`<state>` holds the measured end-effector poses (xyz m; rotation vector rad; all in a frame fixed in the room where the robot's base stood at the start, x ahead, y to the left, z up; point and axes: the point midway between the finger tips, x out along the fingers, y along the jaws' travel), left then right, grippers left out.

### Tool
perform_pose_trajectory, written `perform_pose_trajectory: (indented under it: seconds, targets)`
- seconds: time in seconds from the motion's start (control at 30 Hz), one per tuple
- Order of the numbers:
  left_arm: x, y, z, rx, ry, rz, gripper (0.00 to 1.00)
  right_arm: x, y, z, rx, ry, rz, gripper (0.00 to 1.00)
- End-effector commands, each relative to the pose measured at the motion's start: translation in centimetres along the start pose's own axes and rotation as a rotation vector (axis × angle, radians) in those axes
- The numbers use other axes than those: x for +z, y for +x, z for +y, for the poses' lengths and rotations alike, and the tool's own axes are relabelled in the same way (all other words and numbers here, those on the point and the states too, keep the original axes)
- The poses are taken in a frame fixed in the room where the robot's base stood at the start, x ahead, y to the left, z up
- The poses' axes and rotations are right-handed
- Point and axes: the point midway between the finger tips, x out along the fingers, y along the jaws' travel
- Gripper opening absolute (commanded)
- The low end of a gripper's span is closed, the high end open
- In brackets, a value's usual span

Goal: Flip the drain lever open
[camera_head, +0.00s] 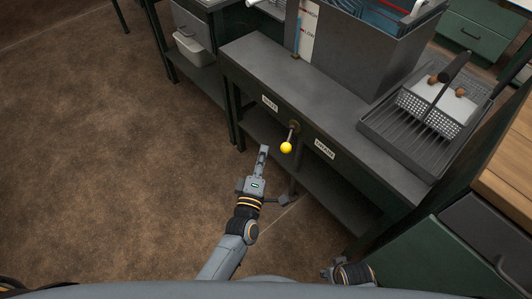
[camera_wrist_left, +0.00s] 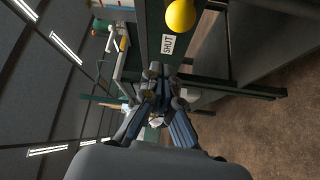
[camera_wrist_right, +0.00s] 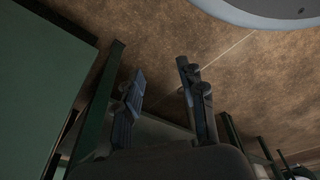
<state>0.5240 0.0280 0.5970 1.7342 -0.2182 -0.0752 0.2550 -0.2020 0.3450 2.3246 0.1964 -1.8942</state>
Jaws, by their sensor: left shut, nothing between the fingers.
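The drain lever (camera_head: 291,135) sticks out from the front of the dark steel bench and ends in a yellow ball knob (camera_head: 286,147). A SHUT label (camera_head: 270,103) is left of its pivot; another label (camera_head: 325,149), too small to read surely, is to the right. My left gripper (camera_head: 264,149) is shut and empty, just left of the knob, with a small gap in the picture. In the left wrist view the knob (camera_wrist_left: 181,15) is at the top, beyond the closed fingers (camera_wrist_left: 160,72). My right gripper (camera_wrist_right: 160,80) is open and empty, low and away from the lever.
A grey tank (camera_head: 350,55) and a draining tray with a wire basket (camera_head: 432,108) stand on the bench top. A green cabinet (camera_head: 425,250) is at the lower right. The brown floor (camera_head: 110,150) to the left is clear.

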Motion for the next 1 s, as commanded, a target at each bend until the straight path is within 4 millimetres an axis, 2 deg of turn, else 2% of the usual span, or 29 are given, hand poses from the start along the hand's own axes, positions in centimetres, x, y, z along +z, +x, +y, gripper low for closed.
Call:
perform_pose_trajectory:
  seconds: [0.03, 0.1, 0.3, 0.4, 0.57, 1.0]
  targets:
    - [1.0, -1.6, -0.1, -0.011, -0.007, -0.006, 0.0, 0.1, 0.1, 0.1, 0.002, 0.0, 0.001, 0.4]
    - [1.6, -3.1, 0.1, -0.008, -0.005, -0.004, 0.0, 0.3, 0.4, 0.1, 0.002, -0.001, -0.002, 0.4]
    - [3.1, -6.2, 0.5, -0.005, -0.004, -0.001, 0.0, 0.8, 0.8, 0.2, 0.003, -0.001, -0.005, 0.4]
    - [3.5, -7.1, 0.6, -0.003, -0.003, 0.001, 0.0, 0.9, 0.9, 0.1, 0.003, -0.001, -0.006, 0.4]
    - [3.8, -7.7, 0.7, -0.001, -0.003, 0.001, 0.0, 0.9, 0.9, 0.1, 0.002, -0.001, -0.007, 0.4]
    - [3.7, -7.7, 0.7, 0.0, -0.002, 0.002, 0.0, 0.9, 0.9, 0.2, 0.003, -0.001, -0.006, 0.4]
